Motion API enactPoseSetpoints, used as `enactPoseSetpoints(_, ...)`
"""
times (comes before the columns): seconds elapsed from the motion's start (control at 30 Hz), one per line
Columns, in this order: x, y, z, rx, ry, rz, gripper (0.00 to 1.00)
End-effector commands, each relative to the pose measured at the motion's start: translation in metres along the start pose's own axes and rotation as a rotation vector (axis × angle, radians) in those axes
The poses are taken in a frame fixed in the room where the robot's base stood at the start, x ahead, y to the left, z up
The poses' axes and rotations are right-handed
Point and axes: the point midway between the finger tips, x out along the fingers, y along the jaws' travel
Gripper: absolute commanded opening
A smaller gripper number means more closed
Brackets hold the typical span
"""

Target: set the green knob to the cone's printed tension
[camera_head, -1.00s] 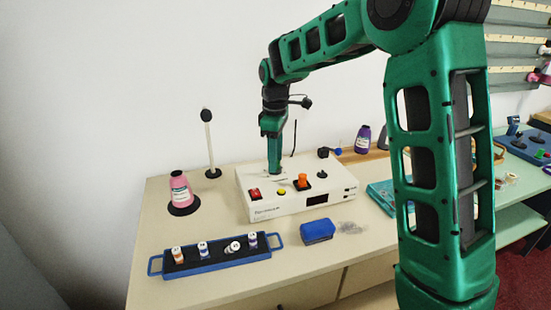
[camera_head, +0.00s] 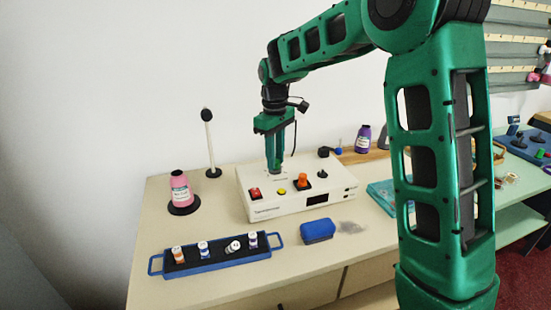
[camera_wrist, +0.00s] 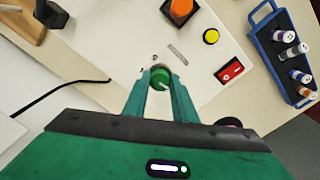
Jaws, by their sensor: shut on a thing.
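The green knob (camera_wrist: 159,79) sits on top of the white machine box, between my fingertips in the wrist view. My gripper (camera_wrist: 160,84) is shut on it from above; a pale mark shows on the knob. In the head view my gripper (camera_head: 275,170) reaches down to the back of the white box (camera_head: 262,209), and its fingers hide the knob. The pink cone (camera_head: 181,190) stands on a black round base at the left, with a white label too small to read.
The box also carries a red switch (camera_head: 255,192), a yellow button (camera_head: 282,191), an orange knob (camera_head: 302,179) and a black knob (camera_head: 322,174). A blue tray (camera_head: 216,263) of small spools and a blue block (camera_head: 318,230) lie in front. A thin post (camera_head: 210,145) stands behind.

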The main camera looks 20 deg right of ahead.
Motion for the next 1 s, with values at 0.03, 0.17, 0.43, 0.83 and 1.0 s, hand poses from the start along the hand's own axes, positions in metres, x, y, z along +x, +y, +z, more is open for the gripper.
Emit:
enactPoseSetpoints(0.03, -0.0012, 0.0030, -0.0004, 0.051, 0.004, 0.004, 0.02)
enactPoseSetpoints(0.17, -0.0014, 0.0030, -0.0006, 0.174, 0.002, 0.004, 0.02)
enactPoseSetpoints(0.43, -0.0016, 0.0027, -0.0013, 0.406, 0.000, 0.004, 0.02)
enactPoseSetpoints(0.83, -0.0020, 0.0023, -0.0023, 0.613, -0.002, 0.003, 0.02)
enactPoseSetpoints(1.0, -0.0021, 0.0022, -0.0026, 0.646, -0.002, 0.003, 0.02)
